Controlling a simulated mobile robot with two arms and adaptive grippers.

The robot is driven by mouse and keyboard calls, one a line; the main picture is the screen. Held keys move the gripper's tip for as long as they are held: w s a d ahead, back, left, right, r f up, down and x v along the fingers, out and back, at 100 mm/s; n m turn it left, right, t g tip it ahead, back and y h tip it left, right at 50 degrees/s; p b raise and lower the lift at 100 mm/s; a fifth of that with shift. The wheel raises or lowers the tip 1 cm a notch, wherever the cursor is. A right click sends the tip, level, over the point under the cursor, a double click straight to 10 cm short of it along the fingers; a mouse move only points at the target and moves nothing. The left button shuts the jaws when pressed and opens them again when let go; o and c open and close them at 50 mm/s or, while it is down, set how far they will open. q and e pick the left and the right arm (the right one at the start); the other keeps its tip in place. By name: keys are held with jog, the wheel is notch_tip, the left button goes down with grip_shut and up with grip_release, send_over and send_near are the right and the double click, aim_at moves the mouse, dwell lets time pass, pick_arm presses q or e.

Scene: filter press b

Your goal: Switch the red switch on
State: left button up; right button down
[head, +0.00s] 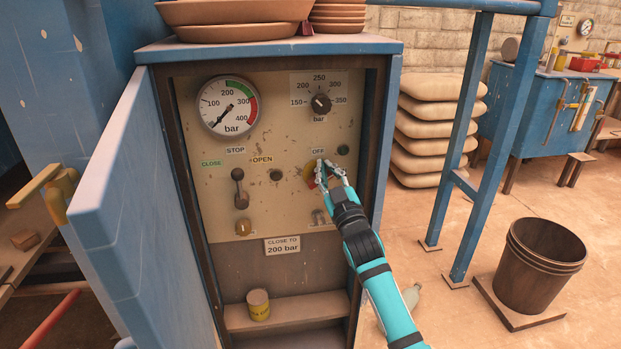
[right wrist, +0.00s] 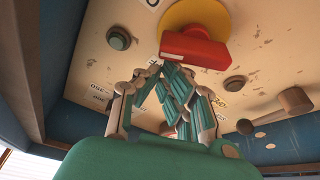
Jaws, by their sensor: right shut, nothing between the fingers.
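The red switch (right wrist: 195,50) is a red handle on a round yellow plate (right wrist: 196,14), mounted on the cream control panel (head: 270,90). In the head view only part of the red switch (head: 322,177) shows, below an "OFF" label (head: 318,151); my right gripper covers the rest. My right gripper (head: 331,166) is shut and empty, with its fingertips at the switch. In the right wrist view the gripper's fingertips (right wrist: 172,66) lie close to the red handle's edge; I cannot tell whether they touch it. My left gripper is not in view.
The panel sits inside a blue cabinet with its door (head: 140,190) open at left. A yellow can (head: 258,304) stands on the lower shelf.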

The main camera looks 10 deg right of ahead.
jog(key=m+h, duration=0.1)
jog(key=m, duration=0.2)
jog(key=d+m+h+p, duration=0.1)
jog(key=m, duration=0.1)
jog(key=shift+f+h, duration=0.3)
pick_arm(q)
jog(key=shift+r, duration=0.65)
pick_arm(e)
jog(key=shift+d+f, duration=0.1)
jog(key=shift+d, duration=0.1)
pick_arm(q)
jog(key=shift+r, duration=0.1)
pick_arm(e)
jog(key=shift+f, duration=0.1)
pick_arm(q)
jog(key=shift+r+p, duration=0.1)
jog(key=shift+p, duration=0.2)
pick_arm(e)
jog(key=shift+d, duration=0.1)
